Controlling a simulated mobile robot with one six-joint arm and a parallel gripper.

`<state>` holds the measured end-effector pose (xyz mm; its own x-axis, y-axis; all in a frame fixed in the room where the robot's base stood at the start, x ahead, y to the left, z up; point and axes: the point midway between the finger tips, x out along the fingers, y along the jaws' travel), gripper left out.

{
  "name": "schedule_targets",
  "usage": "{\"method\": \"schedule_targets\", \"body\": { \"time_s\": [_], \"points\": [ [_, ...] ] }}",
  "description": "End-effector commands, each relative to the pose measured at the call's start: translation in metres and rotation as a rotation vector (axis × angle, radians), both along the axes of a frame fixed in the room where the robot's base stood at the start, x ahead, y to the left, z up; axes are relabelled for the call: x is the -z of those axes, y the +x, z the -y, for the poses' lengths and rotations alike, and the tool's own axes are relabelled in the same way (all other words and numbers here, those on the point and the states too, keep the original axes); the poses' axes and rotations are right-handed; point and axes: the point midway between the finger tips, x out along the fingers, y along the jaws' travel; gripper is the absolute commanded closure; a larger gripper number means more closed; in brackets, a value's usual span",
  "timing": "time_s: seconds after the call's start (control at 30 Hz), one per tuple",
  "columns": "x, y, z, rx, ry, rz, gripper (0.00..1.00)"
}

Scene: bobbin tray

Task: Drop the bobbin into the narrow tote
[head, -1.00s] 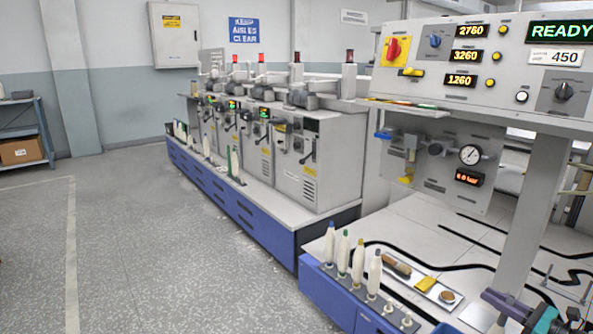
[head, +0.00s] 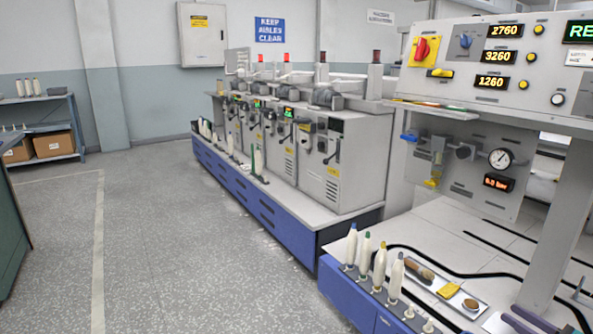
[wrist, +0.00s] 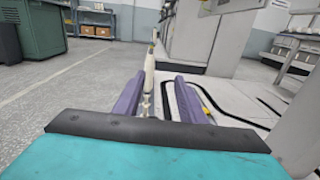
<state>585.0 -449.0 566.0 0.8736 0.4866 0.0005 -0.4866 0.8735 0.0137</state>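Several white bobbins (head: 379,268) stand upright in a row on pegs along the front edge of the near bench, with blue, green, yellow and greyish tips. In the wrist view, a white bobbin (wrist: 149,72) shows end-on to the row, beyond and between my fingers. My gripper (wrist: 157,90) has two purple fingers spread apart, with nothing seen held between them. In the head view, purple finger parts (head: 530,320) show at the bottom right edge, to the right of the bobbins. I cannot make out a narrow tote in either view.
Empty pegs (head: 409,312) and a tray (head: 470,311) with small tools lie beside the bobbins. A control panel (head: 500,70) overhangs the bench on a post (head: 560,230). A green cabinet (head: 10,230) stands at left, a shelf with boxes (head: 53,144) behind. The aisle floor is clear.

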Motion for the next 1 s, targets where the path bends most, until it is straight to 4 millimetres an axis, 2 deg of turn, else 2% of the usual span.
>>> {"method": "schedule_targets", "body": {
  "time_s": [0.27, 0.47, 0.67, 1.0],
  "points": [
    [0.0, -0.001, 0.001, 0.0, 0.0, 0.0, 0.63],
    [0.0, -0.01, 0.006, 0.001, 0.0, 0.0, 0.63],
    [-0.001, -0.031, 0.018, 0.002, 0.001, -0.001, 0.63],
    [-0.001, -0.078, 0.044, 0.003, -0.001, -0.001, 0.63]
  ]
}}
